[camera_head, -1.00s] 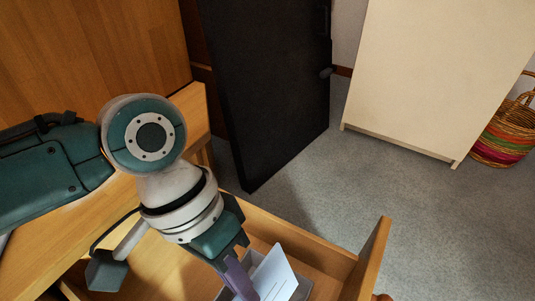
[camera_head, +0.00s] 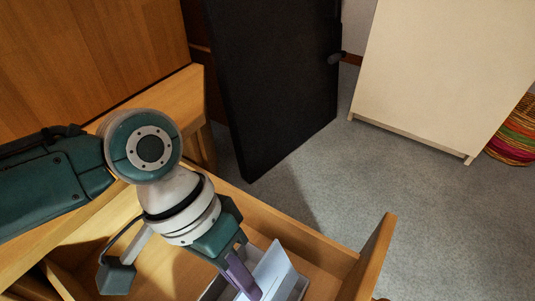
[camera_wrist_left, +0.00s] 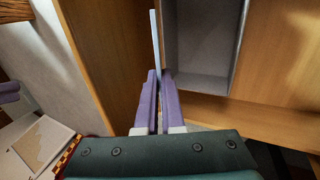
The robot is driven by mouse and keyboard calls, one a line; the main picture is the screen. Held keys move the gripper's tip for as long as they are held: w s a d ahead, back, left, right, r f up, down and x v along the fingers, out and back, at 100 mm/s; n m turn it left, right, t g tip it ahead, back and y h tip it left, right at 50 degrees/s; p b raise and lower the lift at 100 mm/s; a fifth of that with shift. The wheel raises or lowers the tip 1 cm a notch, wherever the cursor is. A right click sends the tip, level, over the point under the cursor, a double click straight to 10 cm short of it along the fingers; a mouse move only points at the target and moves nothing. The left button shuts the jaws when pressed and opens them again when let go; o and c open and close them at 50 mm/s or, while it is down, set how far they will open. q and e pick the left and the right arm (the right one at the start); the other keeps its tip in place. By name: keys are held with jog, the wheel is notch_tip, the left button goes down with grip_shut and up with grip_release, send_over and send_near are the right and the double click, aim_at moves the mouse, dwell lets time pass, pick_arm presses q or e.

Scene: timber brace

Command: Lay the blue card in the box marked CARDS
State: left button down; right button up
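My left gripper (camera_head: 250,287) has purple fingers and is shut on the pale blue card (camera_head: 272,268). It points down into an open wooden drawer (camera_head: 308,240). The card stands tilted in the head view, over or partly inside a grey box (camera_head: 300,288). In the left wrist view the card (camera_wrist_left: 154,40) shows edge-on between the fingertips (camera_wrist_left: 160,75). The grey box (camera_wrist_left: 205,45) lies just to its right there. I cannot tell if card and box touch. No CARDS marking is readable. My right gripper is not clearly seen.
The drawer's front panel (camera_head: 376,255) rises right of the box. A black door-like panel (camera_head: 275,90), a cream cabinet (camera_head: 430,80) and a striped basket (camera_head: 514,135) stand beyond. Grey carpet (camera_head: 350,180) is clear. The wrist view shows a framed sheet (camera_wrist_left: 40,142) at lower left.

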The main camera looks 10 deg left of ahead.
pick_arm(q)
notch_tip(320, 180, down, 12)
jog(key=b, duration=0.9)
jog(key=shift+f, duration=0.15)
jog(key=shift+c, duration=2.4)
grip_release()
notch_tip(320, 180, up, 8)
jog(key=p, duration=0.8)
jog(key=shift+p, duration=0.3)
